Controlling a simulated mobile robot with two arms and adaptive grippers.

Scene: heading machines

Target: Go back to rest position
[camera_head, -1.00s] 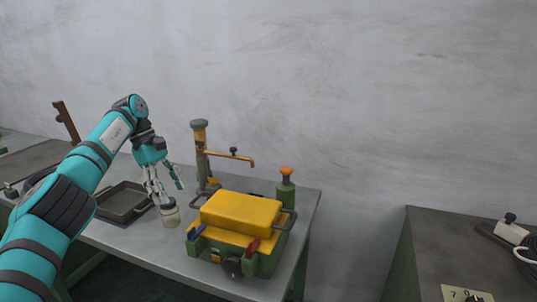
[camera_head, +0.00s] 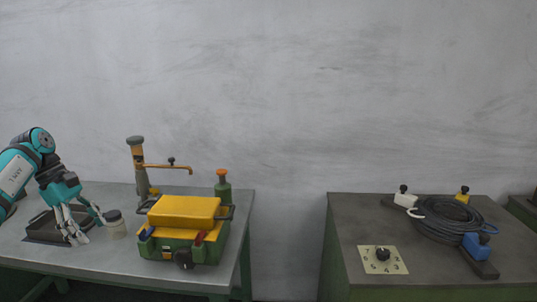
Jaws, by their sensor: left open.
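My left gripper (camera_head: 86,222) is at the left of the view, over the grey table. Its fingers are open and point down, with nothing seen between them. Its fingers overlap a dark square tray (camera_head: 42,228) in the picture, and I cannot tell if they touch it. A small jar with a dark lid (camera_head: 117,227) stands on the table just right of the fingers, apart from them. My right gripper is not in view.
Right of a gap, a second table (camera_head: 350,222) bears a coiled cable (camera_head: 445,222) and a dial plate (camera_head: 382,260).

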